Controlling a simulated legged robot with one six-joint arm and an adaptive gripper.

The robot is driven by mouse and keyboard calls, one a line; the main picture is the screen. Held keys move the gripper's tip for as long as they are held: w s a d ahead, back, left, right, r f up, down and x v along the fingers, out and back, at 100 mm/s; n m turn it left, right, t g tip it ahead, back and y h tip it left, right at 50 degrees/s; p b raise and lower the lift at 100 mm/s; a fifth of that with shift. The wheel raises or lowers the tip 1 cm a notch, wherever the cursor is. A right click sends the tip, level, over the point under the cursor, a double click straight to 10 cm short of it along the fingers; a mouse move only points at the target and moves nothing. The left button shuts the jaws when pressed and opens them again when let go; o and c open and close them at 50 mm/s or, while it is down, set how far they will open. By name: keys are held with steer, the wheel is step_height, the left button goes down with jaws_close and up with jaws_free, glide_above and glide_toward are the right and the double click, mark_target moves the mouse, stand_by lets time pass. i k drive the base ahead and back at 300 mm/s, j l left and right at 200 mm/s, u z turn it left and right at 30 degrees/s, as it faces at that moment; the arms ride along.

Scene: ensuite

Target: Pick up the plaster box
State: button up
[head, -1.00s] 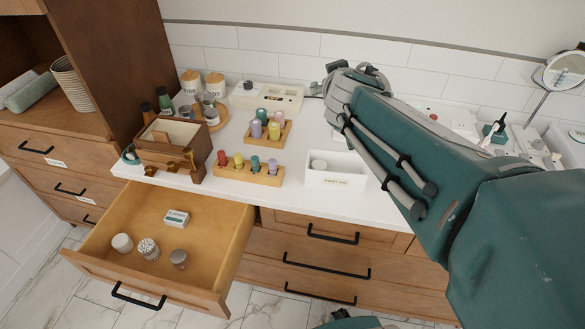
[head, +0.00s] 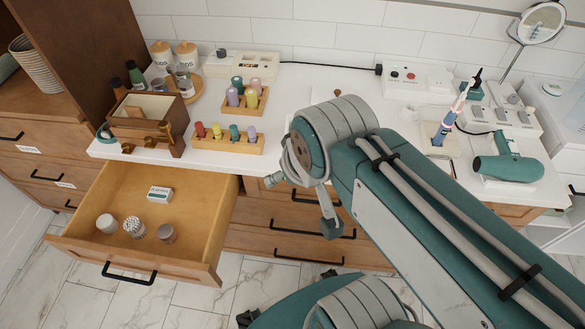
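The plaster box (head: 159,194) is a small white carton with a teal band. It lies flat near the back of the open wooden drawer (head: 195,262), with bare drawer floor around it. The end of my arm, with what seems to be part of my gripper (head: 328,215), is to the right of the drawer, in front of the closed drawer fronts and well apart from the box. The fingers do not show clearly, and nothing is seen held.
In the drawer's front part stand a white jar (head: 107,223), a container of swabs (head: 135,229) and a greyish jar (head: 167,233). The counter above holds a wooden caddy (head: 148,128), bottle racks (head: 226,141) and a hair dryer (head: 507,165).

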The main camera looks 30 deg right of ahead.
mark_target(158, 195)
steer(key=i+j, duration=0.1)
steer(key=j, duration=0.3)
steer(key=i+j, duration=0.15)
steer(key=j, duration=0.3)
steer(key=i+j, duration=0.1)
steer(key=j, duration=0.3)
steer(key=i+j, duration=0.15)
steer(key=j, duration=0.3)
steer(key=i+j, duration=0.1)
steer(key=j, duration=0.3)
